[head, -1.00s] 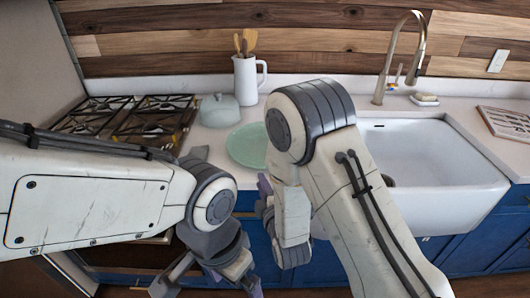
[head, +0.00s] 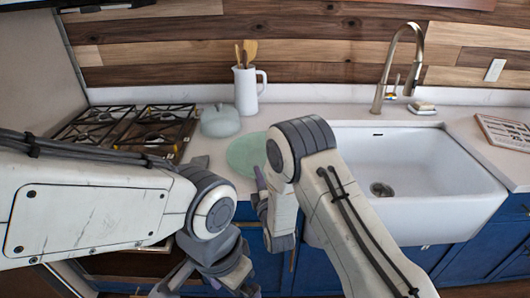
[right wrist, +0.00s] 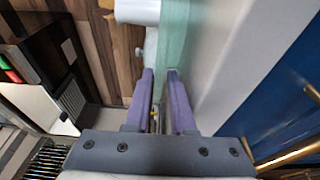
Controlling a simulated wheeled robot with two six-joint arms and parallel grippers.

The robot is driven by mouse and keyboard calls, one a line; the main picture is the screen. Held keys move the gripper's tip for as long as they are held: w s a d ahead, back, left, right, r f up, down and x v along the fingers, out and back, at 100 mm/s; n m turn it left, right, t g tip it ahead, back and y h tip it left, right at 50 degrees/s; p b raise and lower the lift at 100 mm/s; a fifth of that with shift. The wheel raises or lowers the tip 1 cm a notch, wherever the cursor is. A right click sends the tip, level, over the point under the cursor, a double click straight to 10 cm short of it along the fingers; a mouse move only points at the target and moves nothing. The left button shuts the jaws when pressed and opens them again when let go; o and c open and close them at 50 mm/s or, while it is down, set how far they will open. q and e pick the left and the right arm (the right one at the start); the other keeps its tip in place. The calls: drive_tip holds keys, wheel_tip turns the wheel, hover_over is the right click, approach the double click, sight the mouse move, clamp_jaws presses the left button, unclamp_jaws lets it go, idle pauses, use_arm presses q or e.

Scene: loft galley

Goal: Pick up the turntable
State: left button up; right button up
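The turntable appears to be the pale green round disc (head: 243,152), lying flat on the white counter left of the sink. My right forearm covers its right side. It also shows as a green strip (right wrist: 176,35) beyond the fingertips in the right wrist view. My right gripper (head: 260,190) is at the counter's front edge, close to the disc's near right side. My left gripper (head: 212,282) hangs low in front of the cabinets, fingers spread, partly cut off by the frame.
A grey-green lidded pot (head: 220,121) and a white pitcher with wooden utensils (head: 246,95) stand behind the disc. A gas stove (head: 130,130) is at left. The white sink (head: 425,170) with its tap (head: 400,65) is at right. Blue cabinets (head: 440,258) are below.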

drive_tip(key=shift+w+a, duration=0.15)
drive_tip(key=shift+w, duration=0.4)
clamp_jaws()
idle(1.0)
drive_tip(key=shift+r, duration=0.1)
